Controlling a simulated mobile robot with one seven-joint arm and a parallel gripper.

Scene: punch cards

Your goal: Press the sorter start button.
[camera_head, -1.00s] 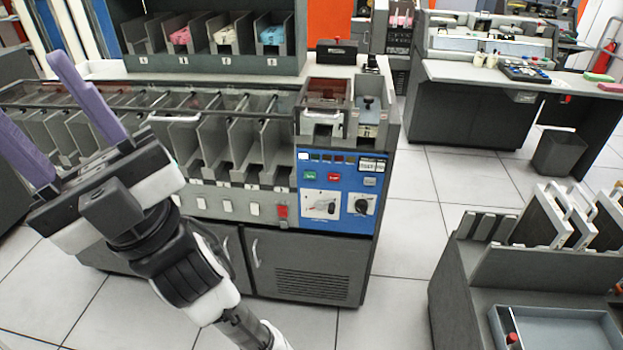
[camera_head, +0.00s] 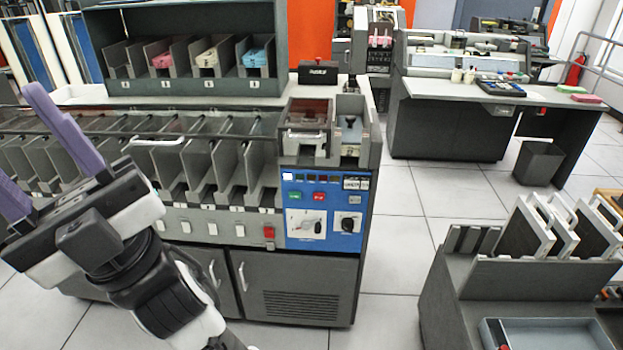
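The sorter (camera_head: 300,290) is the long grey machine at left and centre, with a row of pockets. Its blue control panel (camera_head: 330,235) is at the right end of the front. A green button (camera_head: 295,195) sits on the panel, left of a red button (camera_head: 320,196); their lettering is too small to read surely. My gripper (camera_head: 17,135) is at the left edge, its purple fingers spread apart with nothing seen between them. One finger is partly cut off by the frame. The gripper is well left of the panel and not touching it. Both buttons are unobstructed.
The panel also has a dial (camera_head: 347,224) and a lever plate (camera_head: 306,224). A red switch (camera_head: 269,233) is left of it. A grey card cart (camera_head: 480,290) stands at right front. Open tiled floor (camera_head: 390,275) lies between sorter and cart. A desk (camera_head: 450,120) stands behind.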

